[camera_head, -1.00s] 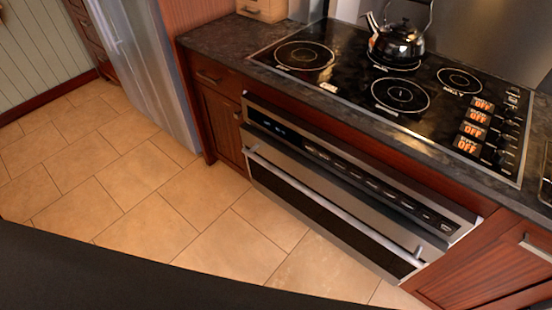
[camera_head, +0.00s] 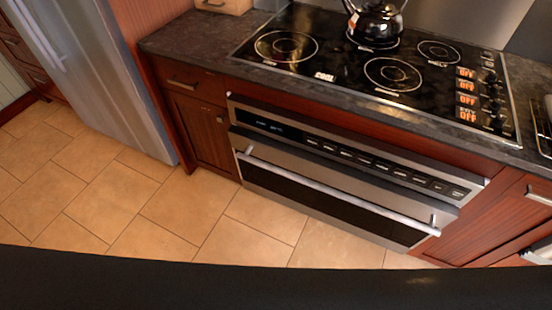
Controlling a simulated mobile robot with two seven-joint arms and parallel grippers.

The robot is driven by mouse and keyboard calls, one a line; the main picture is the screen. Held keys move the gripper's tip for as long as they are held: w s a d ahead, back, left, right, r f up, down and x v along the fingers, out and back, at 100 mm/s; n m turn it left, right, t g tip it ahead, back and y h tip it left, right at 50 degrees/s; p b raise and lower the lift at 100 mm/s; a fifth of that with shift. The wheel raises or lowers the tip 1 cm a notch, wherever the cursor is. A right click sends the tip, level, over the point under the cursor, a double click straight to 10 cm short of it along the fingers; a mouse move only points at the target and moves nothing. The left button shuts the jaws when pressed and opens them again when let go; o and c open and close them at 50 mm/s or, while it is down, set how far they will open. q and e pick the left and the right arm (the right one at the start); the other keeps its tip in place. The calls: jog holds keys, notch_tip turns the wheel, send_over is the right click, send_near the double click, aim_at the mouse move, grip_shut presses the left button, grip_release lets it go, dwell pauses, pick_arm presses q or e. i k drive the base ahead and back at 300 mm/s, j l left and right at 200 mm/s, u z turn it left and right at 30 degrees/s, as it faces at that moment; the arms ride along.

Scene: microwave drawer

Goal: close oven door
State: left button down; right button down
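The oven (camera_head: 330,195) is built into the wooden counter front, below the cooktop. Its door has a long silver bar handle (camera_head: 330,190) and a dark window. The door's top edge stands out a little from the control panel (camera_head: 350,155), so the door looks slightly ajar, tilted outward at the top. Neither of my grippers shows in the head view.
A black cooktop (camera_head: 330,75) with a dark kettle (camera_head: 376,22) lies on the stone counter (camera_head: 185,38). A steel fridge (camera_head: 100,75) stands at the left. Tiled floor (camera_head: 150,215) in front of the oven is clear. My own dark body edge fills the bottom.

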aim_at(423, 216)
jog(key=j+z, duration=0.25)
jog(key=j, duration=1)
jog(key=i+j, duration=0.05)
